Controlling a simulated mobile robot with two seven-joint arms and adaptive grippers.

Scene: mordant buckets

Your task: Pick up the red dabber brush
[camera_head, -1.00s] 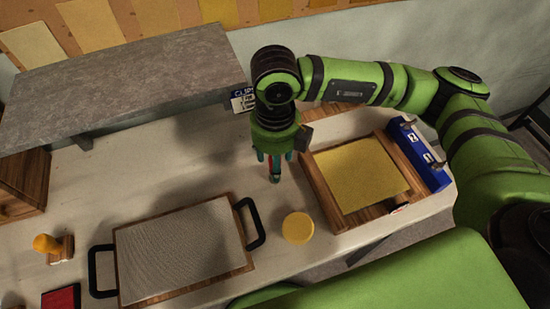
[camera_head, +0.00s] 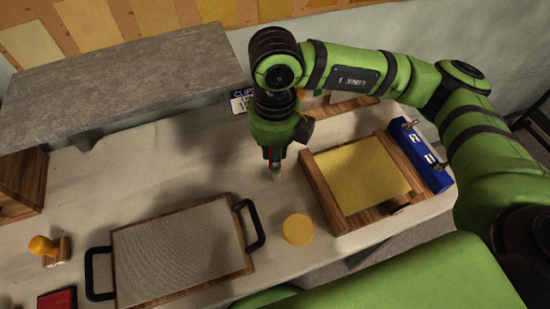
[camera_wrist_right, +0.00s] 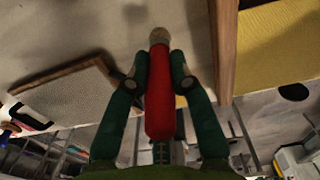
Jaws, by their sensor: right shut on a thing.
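The red dabber brush (camera_wrist_right: 158,95) shows in the right wrist view, a red rounded handle with a pale tan tip pointing away from the palm. My right gripper (camera_wrist_right: 158,75) is shut on it, one green finger on each side. In the head view my right gripper (camera_head: 273,160) hangs over the pale table, left of the yellow-topped wooden frame. There only a little red and the pale tip of the brush (camera_head: 275,174) show below the fingers. I cannot tell whether the tip touches the table. My left gripper is not in view.
A wooden frame with a yellow sheet (camera_head: 358,175) stands close on the right, a blue box (camera_head: 424,158) beyond it. A mesh screen with black handles (camera_head: 180,250), a yellow disc (camera_head: 298,229), a yellow-knobbed stamp (camera_head: 47,248) and a red pad (camera_head: 58,299) lie in front. A grey shelf (camera_head: 130,85) overhangs back left.

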